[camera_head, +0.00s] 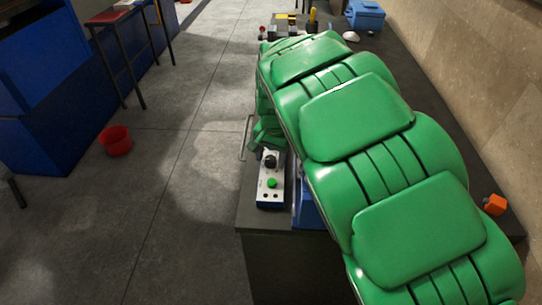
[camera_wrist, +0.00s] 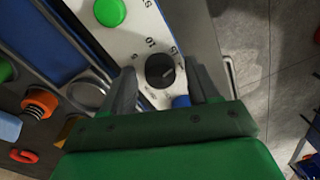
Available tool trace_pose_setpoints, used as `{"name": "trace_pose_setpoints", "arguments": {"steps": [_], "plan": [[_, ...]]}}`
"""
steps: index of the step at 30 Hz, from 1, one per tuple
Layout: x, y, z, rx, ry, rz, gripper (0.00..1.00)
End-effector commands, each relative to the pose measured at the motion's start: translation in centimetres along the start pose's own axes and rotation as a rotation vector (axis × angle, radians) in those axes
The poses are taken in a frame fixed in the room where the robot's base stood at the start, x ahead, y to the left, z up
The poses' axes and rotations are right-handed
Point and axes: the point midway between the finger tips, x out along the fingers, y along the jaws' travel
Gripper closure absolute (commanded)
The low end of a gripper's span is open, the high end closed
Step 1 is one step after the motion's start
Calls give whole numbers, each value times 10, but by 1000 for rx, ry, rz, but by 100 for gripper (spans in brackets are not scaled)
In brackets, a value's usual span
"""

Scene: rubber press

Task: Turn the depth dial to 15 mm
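The depth dial (camera_wrist: 160,70) is a round black knob on a white control panel (camera_wrist: 195,22). Printed numbers surround it; one reads 10, others are partly legible. A faint light line shows on its right side, but I cannot read the setting surely. My gripper (camera_wrist: 161,73) is open, with a dark finger on each side of the dial and visible gaps to it. In the head view the dial (camera_head: 270,160) sits at the far end of the panel (camera_head: 265,197), just below my gripper (camera_head: 268,138), which my green arm partly hides.
A green button (camera_wrist: 110,12) is on the same panel. A blue part (camera_wrist: 181,101) sits close beside the right finger. Orange (camera_wrist: 40,102) and red (camera_wrist: 24,156) items lie to the left. A red bucket (camera_head: 116,141) stands on the open floor.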

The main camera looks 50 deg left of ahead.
Motion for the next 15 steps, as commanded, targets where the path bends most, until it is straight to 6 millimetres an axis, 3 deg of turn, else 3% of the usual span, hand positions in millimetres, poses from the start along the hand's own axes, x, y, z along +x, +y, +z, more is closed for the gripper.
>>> {"name": "trace_pose_setpoints", "arguments": {"steps": [1, 10, 15], "plan": [[0, 0, 0, 0, 0, 0, 48], [0, 0, 0, 0, 0, 0, 94], [0, 0, 0, -22, -1, 0, 94]]}}
